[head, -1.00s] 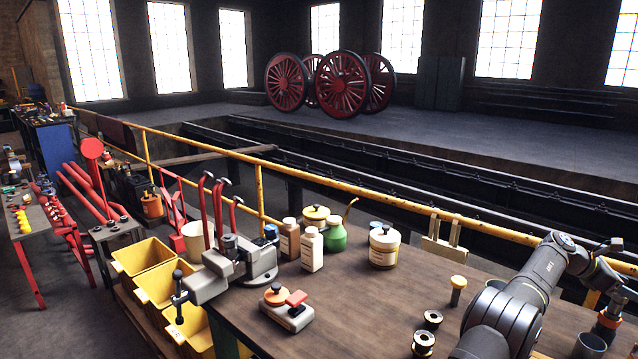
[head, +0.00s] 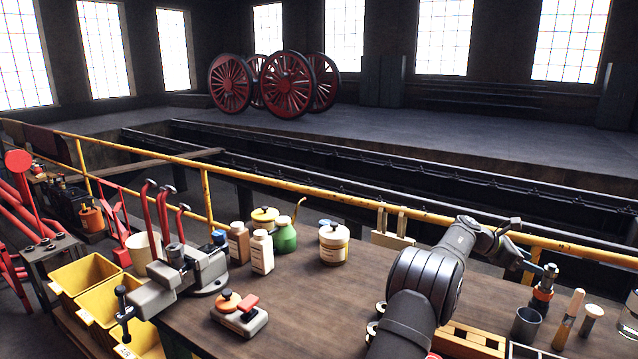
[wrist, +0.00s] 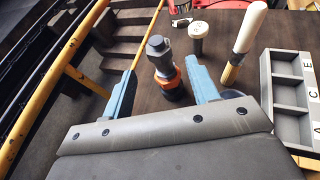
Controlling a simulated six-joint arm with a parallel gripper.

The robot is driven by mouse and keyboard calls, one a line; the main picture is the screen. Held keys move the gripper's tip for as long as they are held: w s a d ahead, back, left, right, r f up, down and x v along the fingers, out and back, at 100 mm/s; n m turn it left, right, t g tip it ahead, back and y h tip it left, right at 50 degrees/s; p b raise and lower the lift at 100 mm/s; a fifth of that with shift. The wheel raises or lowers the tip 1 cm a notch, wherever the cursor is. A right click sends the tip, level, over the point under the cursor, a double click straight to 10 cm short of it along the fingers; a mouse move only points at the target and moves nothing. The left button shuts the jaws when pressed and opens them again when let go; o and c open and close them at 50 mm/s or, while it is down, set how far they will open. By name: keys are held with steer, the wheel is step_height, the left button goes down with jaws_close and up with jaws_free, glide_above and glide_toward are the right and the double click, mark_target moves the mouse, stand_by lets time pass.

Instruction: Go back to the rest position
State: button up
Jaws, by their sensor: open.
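My gripper (wrist: 162,70) is open, with its two pale blue fingers apart. In the wrist view a dark tool with an orange collar (wrist: 168,78) stands upright on the bench and shows between the fingers, with gaps on both sides. I cannot tell whether it is between the tips or beyond them. In the head view my gripper (head: 526,272) is at the right, over the bench's far side, just left of the same orange-collared tool (head: 543,292). My arm reaches in from the bottom of that view, elbow bent, and hides part of the bench.
Right of my gripper stand a grey cup (head: 526,322), a wooden-handled brush (head: 568,318) and a pale-topped peg (head: 591,318). A lettered grey tray (wrist: 285,128) is nearby. A yellow rail (head: 330,184) runs behind the bench (head: 310,300). A vise (head: 180,272), bottles and jars stand left.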

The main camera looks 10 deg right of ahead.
mark_target(553, 265)
steer(key=x, duration=0.7)
steer(key=shift+s+d+f, duration=0.1)
steer(key=shift+d, duration=0.25)
step_height(553, 265, up, 4)
steer(key=shift+d+r, duration=0.15)
steer(key=s+r, duration=0.7)
steer(key=s, duration=0.5)
steer(key=w+a+f+n+t, duration=0.1)
steer(key=w+a+f, duration=0.1)
steer(key=w+a, duration=0.6)
steer(key=w+a+f+n+t, duration=0.15)
steer(key=w+a, duration=0.25)
steer(key=a, duration=0.8)
steer(key=a+f+n+t, duration=0.1)
steer(key=a+f, duration=0.1)
steer(key=a, duration=0.9)
steer(key=a+f+t+h, duration=0.1)
steer(key=a+f, duration=0.2)
steer(key=a, duration=0.9)
steer(key=shift+w+a+f+n, duration=0.2)
steer(key=shift+w+a+n, duration=0.1)
steer(key=shift+w+n, duration=0.05)
steer(key=shift+t, duration=0.25)
